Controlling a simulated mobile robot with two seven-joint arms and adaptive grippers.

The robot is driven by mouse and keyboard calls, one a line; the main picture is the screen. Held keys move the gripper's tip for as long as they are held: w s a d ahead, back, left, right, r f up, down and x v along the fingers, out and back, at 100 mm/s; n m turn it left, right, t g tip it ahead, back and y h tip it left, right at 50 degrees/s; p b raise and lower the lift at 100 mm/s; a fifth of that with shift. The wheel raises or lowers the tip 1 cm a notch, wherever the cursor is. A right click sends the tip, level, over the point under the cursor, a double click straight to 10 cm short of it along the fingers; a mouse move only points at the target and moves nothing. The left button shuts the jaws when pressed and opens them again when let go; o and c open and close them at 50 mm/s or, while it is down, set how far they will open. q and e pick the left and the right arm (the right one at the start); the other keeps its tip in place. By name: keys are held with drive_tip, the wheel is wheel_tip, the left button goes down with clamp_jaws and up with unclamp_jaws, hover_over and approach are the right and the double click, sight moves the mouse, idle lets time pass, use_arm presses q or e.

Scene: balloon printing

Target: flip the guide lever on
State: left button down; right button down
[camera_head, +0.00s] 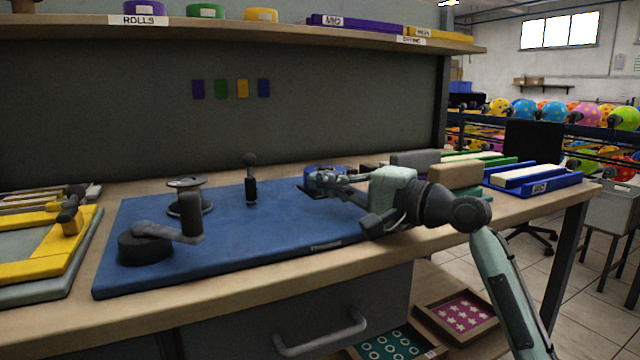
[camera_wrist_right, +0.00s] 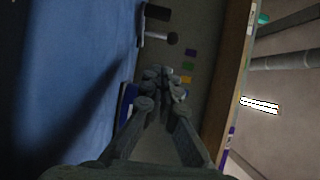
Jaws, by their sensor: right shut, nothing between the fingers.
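A small dark lever with a round knob (camera_head: 250,178) stands upright near the back middle of the blue mat (camera_head: 285,240); I take it for the guide lever. In the right wrist view, the lever (camera_wrist_right: 162,38) sticks out sideways near the top, ahead of the fingertips. My right gripper (camera_head: 318,184) is shut and empty, low over the right part of the mat, to the right of the lever and apart from it. It also shows in the right wrist view (camera_wrist_right: 161,82). A blue round part (camera_head: 318,171) is close behind the fingers; I cannot tell whether they touch. My left gripper is out of view.
A dark crank (camera_head: 160,240) and a spool-like post (camera_head: 188,197) stand on the mat's left side. A yellow frame (camera_head: 60,250) lies at the far left. A beige block (camera_head: 455,175) and coloured trays (camera_head: 535,177) are on the right. A shelf (camera_head: 290,33) hangs above.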

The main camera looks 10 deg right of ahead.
approach(250, 174)
drive_tip(key=w, duration=0.3)
drive_tip(key=shift+d+r, duration=0.1)
drive_tip(key=shift+r, duration=0.25)
drive_tip(key=shift+s+a, duration=0.85)
drive_tip(key=shift+a, duration=0.15)
drive_tip(key=shift+s+a+f, duration=0.1)
drive_tip(key=shift+s+a, duration=0.2)
drive_tip(key=shift+a, duration=0.15)
